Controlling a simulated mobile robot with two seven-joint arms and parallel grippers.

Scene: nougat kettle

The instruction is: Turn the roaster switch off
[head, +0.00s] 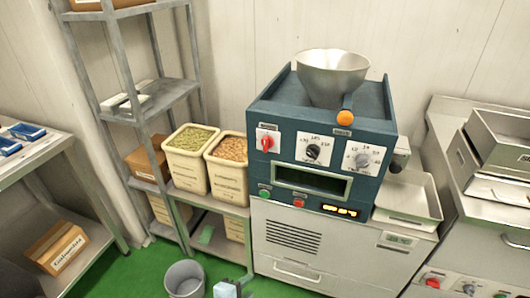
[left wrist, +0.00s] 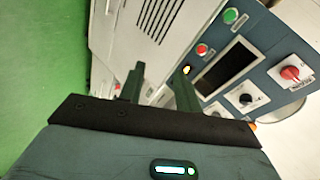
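The roaster (head: 262,112) is a dark blue machine with a metal hopper on top. Its red rotary switch (head: 267,140) sits on a white plate at the upper left of the front panel. The switch also shows in the left wrist view (left wrist: 290,73), at the right. Its handle looks about upright in the head view; I cannot read its labels. My left gripper (head: 246,282) is only partly in view at the bottom of the head view, low and in front of the roaster. In the left wrist view its fingers (left wrist: 160,75) are apart with nothing between them. My right gripper is not in view.
The roaster has dials, a green button (head: 265,194), a red button (head: 298,203) and a lit orange display (head: 340,210). It stands on a grey cabinet (head: 290,262). Bins of pistachios (head: 192,139) and nuts (head: 231,149) stand left. A grey bucket (head: 184,279) is on the green floor.

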